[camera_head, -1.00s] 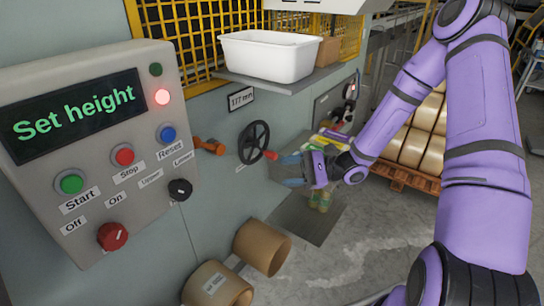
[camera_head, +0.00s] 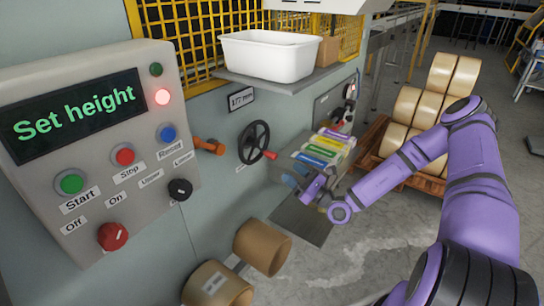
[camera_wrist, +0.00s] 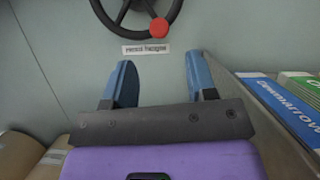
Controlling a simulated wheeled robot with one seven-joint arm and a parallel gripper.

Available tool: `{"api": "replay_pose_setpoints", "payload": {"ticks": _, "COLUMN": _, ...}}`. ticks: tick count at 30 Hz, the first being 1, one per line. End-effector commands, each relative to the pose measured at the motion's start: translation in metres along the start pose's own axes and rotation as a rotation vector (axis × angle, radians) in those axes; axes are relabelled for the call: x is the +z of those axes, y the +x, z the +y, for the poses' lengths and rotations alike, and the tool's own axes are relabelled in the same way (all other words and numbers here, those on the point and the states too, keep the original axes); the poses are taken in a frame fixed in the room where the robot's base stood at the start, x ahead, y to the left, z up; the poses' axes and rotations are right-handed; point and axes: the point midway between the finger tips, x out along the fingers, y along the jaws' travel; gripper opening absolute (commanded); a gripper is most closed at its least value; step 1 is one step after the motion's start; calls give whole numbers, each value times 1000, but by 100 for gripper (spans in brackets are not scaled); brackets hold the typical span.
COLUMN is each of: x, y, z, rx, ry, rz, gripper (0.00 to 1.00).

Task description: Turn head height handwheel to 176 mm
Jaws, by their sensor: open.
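The head height handwheel (camera_head: 254,142) is a black spoked wheel on the grey-green machine wall, with a red knob (camera_head: 270,155) at its lower right. A small display (camera_head: 241,99) above it seems to read 117 mm. In the wrist view the handwheel (camera_wrist: 122,17) is cut off by the top edge, with its red knob (camera_wrist: 159,28) at the bottom of the rim and a label (camera_wrist: 145,49) below. My gripper (camera_head: 297,178) is open and empty, to the right of and below the wheel. In the wrist view its blue fingers (camera_wrist: 160,82) are apart, below the wheel and not touching it.
A control panel (camera_head: 150,85) reading "Set height" is at left. An orange handle (camera_head: 208,146) sits left of the wheel, and a white bin (camera_head: 268,57) stands on a shelf above. A rack of coloured cartons (camera_head: 327,148) is close right of my gripper. Brown rolls (camera_head: 262,246) are below.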

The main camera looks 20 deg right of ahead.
Motion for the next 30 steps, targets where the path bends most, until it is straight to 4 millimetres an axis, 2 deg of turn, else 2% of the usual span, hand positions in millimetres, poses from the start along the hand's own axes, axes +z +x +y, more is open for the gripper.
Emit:
{"api": "replay_pose_setpoints", "payload": {"ticks": 9, "x": 1, "y": 56, "z": 0, "rx": 2, "ry": -2, "rz": -3, "gripper": 52}}
{"api": "replay_pose_setpoints", "payload": {"ticks": 15, "x": 0, "y": 81, "z": 0, "rx": 1, "ry": -2, "rz": -1, "gripper": 52}}
{"api": "replay_pose_setpoints", "payload": {"ticks": 21, "x": 1, "y": 92, "z": 0, "rx": 2, "ry": -1, "rz": -1, "gripper": 52}}
{"api": "replay_pose_setpoints", "payload": {"ticks": 29, "x": 1, "y": 92, "z": 0, "rx": 2, "ry": -1, "rz": -1, "gripper": 52}}
{"api": "replay_pose_setpoints", "payload": {"ticks": 30, "x": 1, "y": 92, "z": 0, "rx": 2, "ry": -1, "rz": -1, "gripper": 43}}
